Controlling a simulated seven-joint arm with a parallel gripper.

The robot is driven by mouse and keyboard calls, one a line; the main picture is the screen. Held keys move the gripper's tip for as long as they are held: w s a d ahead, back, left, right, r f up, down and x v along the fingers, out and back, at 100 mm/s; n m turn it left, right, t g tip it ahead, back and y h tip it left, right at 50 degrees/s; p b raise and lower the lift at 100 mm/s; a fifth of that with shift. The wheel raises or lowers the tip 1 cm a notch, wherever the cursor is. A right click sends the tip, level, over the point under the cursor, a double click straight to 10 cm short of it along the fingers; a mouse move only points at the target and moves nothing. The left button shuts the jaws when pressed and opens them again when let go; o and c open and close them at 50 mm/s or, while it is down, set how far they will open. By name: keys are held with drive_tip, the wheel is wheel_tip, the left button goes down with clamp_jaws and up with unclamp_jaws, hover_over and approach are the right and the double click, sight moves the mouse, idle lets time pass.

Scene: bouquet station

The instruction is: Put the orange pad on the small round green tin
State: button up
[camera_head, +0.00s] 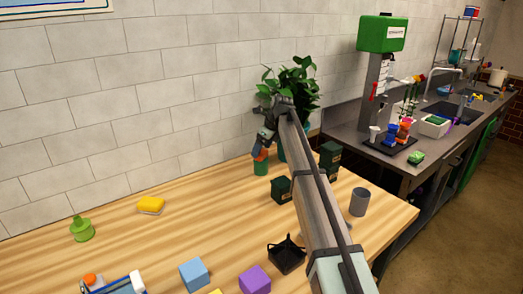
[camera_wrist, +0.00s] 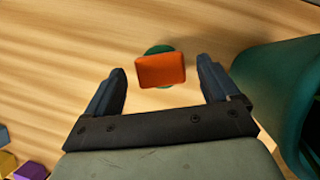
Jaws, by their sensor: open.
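The orange pad (camera_wrist: 161,72) lies on top of the small round green tin (camera_wrist: 157,50) in the wrist view, covering most of its top. In the head view, the pad (camera_head: 260,154) sits on the upright green tin (camera_head: 261,168), near the wall. My gripper (camera_wrist: 160,66) is open, with one finger on each side of the pad and a clear gap to both. In the head view, my gripper (camera_head: 263,143) is just above the pad and partly hides it. The tin's lower side is hidden in the wrist view.
A potted plant (camera_head: 297,80) stands close behind the tin. Dark green boxes (camera_head: 281,189) and a grey cup (camera_head: 359,202) are to the right. A black basket (camera_head: 287,256), blue cube (camera_head: 194,274) and purple cube (camera_head: 255,280) are in front. A yellow sponge (camera_head: 150,205) lies left; wood between is clear.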

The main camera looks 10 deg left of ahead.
drive_tip(key=v, duration=1)
drive_tip(key=shift+r, duration=0.4)
